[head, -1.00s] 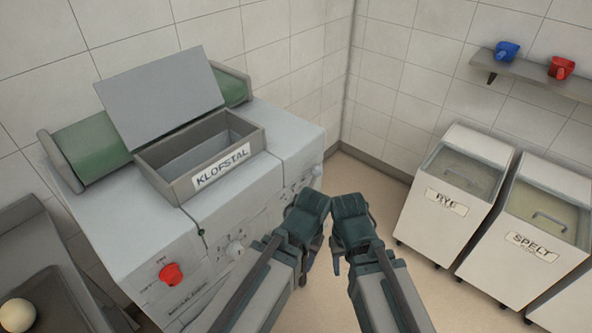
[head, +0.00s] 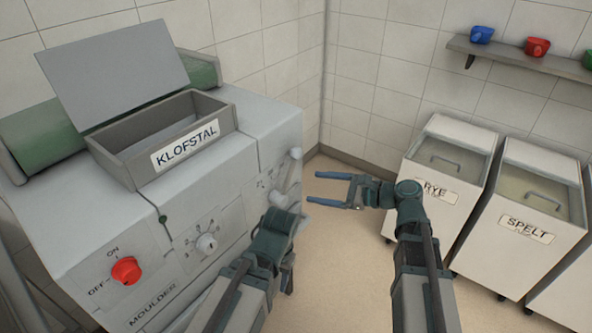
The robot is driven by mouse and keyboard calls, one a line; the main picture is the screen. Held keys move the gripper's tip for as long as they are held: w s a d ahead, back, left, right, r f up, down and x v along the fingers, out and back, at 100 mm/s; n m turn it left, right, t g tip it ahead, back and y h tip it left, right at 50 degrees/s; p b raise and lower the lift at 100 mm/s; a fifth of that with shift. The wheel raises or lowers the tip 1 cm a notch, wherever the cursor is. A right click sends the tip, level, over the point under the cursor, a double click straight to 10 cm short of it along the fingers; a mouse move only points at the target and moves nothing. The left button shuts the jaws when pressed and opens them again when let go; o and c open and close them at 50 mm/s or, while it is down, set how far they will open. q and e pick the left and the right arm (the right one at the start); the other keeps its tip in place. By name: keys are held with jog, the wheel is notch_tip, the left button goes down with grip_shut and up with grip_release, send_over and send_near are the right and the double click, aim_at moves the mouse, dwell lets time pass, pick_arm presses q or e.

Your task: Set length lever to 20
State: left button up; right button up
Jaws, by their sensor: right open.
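The moulder (head: 130,235) stands at the left, its front facing lower right. A pale grey lever (head: 286,184) with a rounded end sits at the right part of its front, beside small scale marks too small to read. My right gripper (head: 315,188) is open and empty, its two blue fingers pointing left toward the lever, a short gap away in the picture. My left gripper (head: 287,272) hangs low in front of the moulder, below the lever; its fingers cannot be made out.
The moulder front also has a red on/off knob (head: 126,270) and a grey dial (head: 206,243). An open KLOFSTAL box (head: 180,152) sits on top. RYE (head: 440,195) and SPELT (head: 527,229) bins stand at right. A shelf (head: 520,58) holds scoops. Floor between is clear.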

aim_at(296, 154)
jog(key=w+d+r+m+t+y+b, duration=0.1)
jog(key=w+d+r+m+t, duration=0.2)
jog(key=d+m, duration=0.2)
jog(key=x, duration=1.3)
jog(key=shift+w+a+r, duration=0.15)
jog(key=shift+a+r, duration=0.15)
jog(key=shift+a, duration=0.05)
jog(key=shift+c, duration=0.3)
grip_shut()
dwell(0.6)
